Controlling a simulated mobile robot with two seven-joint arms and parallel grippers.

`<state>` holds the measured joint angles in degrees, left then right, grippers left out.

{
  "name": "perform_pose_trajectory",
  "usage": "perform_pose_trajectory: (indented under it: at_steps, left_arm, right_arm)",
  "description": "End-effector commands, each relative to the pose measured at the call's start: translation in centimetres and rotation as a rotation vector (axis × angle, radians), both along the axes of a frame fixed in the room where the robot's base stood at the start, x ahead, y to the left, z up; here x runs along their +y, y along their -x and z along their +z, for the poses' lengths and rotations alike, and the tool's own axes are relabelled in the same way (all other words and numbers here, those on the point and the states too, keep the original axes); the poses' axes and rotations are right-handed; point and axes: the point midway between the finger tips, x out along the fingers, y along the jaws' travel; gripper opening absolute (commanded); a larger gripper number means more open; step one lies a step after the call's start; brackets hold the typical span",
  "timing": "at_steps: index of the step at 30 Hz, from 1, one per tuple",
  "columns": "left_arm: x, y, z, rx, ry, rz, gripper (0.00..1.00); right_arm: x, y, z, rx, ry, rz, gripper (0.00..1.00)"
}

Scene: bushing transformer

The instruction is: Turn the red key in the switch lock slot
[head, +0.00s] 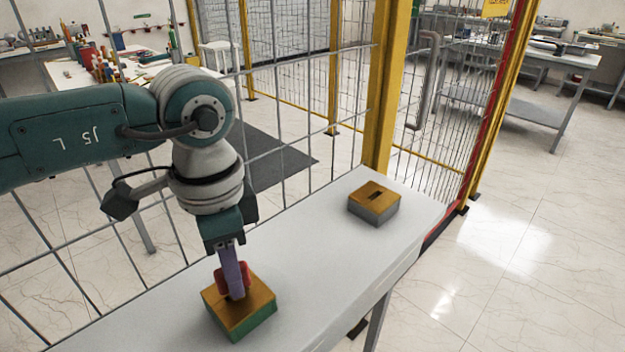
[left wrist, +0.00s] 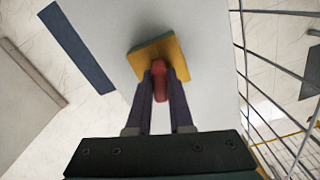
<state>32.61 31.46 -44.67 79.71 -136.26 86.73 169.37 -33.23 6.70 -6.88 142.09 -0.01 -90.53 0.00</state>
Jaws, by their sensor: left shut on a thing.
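The red key (head: 221,280) stands at the top of a near switch lock block (head: 252,325), which has a yellow top and green sides. My left gripper (head: 235,296) reaches down from above and is shut on the key. In the left wrist view the red key (left wrist: 159,82) shows between the two fingers (left wrist: 160,92), over the yellow block (left wrist: 173,52). The slot under the key is hidden by the key and fingers, so I cannot tell how deep the key sits. My right gripper is not in view.
Both blocks stand on a white table (head: 320,250). A second block (head: 373,203) with a yellow top, a dark empty slot and grey sides stands farther right. A wire fence with a yellow post (head: 385,90) runs along the table's back edge. The table between the blocks is clear.

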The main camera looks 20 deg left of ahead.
Motion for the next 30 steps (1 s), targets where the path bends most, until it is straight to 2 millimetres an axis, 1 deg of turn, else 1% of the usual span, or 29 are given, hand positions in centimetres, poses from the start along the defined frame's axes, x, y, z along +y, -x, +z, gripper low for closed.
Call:
perform_pose_trajectory:
  at_steps: [1, 9, 30]
  left_arm:
    - [-0.1, 0.0, 0.2, 0.001, 0.002, 0.020, 0.00]
    - [-0.1, 0.1, 0.2, 0.002, 0.001, 0.111, 0.00]
    - [0.0, -0.1, 0.3, -0.002, 0.002, 0.281, 0.00]
  right_arm:
    - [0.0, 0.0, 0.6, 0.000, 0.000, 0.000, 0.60]
    - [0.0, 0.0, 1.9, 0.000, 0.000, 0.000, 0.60]
    - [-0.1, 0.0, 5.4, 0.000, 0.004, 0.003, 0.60]
